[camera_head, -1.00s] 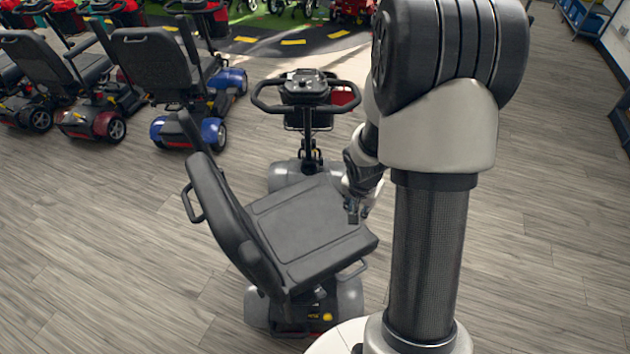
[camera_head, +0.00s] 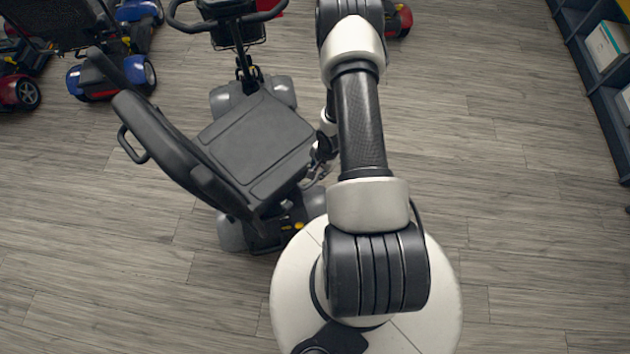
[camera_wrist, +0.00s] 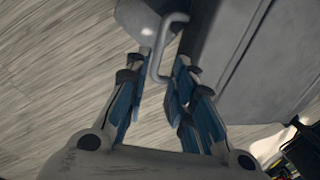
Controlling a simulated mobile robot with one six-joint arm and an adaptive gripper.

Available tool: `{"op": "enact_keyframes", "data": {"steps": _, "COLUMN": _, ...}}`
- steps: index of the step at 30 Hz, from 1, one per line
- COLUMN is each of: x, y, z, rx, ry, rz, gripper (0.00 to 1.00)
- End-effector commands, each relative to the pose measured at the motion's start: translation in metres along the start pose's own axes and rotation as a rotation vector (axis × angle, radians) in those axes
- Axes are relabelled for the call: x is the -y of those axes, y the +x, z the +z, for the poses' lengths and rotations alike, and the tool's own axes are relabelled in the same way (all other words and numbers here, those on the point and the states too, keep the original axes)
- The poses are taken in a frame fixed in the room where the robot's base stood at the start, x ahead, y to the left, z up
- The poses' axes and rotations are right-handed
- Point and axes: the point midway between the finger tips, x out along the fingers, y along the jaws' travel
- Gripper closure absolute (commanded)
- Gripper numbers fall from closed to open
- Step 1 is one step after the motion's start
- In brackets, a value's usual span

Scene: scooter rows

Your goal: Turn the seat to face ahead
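A grey mobility scooter (camera_head: 232,236) stands left of my arm. Its dark seat (camera_head: 258,138) is turned aside: the backrest (camera_head: 165,145) is at the left and the seat front points up and right, while the tiller (camera_head: 240,45) is at the top. My gripper (camera_head: 320,153) is low beside the seat's right edge, partly hidden by my arm. In the wrist view my gripper (camera_wrist: 163,75) has its blue-padded fingers apart, with the grey loop lever (camera_wrist: 155,62) between them. Gaps show beside the lever; contact is unclear. The seat (camera_wrist: 255,60) also shows there.
Other scooters, one blue (camera_head: 92,80) and one red (camera_head: 27,93), stand at the upper left. A dark shelf unit (camera_head: 590,60) is at the upper right. The wooden floor right of my arm is clear.

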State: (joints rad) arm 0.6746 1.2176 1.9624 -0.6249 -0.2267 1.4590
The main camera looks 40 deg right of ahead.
Motion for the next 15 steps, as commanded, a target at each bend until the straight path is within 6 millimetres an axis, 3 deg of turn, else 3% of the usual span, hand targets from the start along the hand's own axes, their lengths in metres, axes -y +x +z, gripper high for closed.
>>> {"op": "enact_keyframes", "data": {"steps": 1, "x": -0.001, "y": 0.017, "z": 0.000, "rx": 0.001, "ry": 0.000, "rz": 0.001, "gripper": 0.77}}
{"op": "enact_keyframes", "data": {"steps": 6, "x": -0.001, "y": 0.054, "z": 0.000, "rx": 0.000, "ry": -0.001, "rz": 0.001, "gripper": 0.77}}
{"op": "enact_keyframes", "data": {"steps": 15, "x": 0.000, "y": 0.098, "z": 0.000, "rx": -0.001, "ry": -0.002, "rz": 0.001, "gripper": 0.77}}
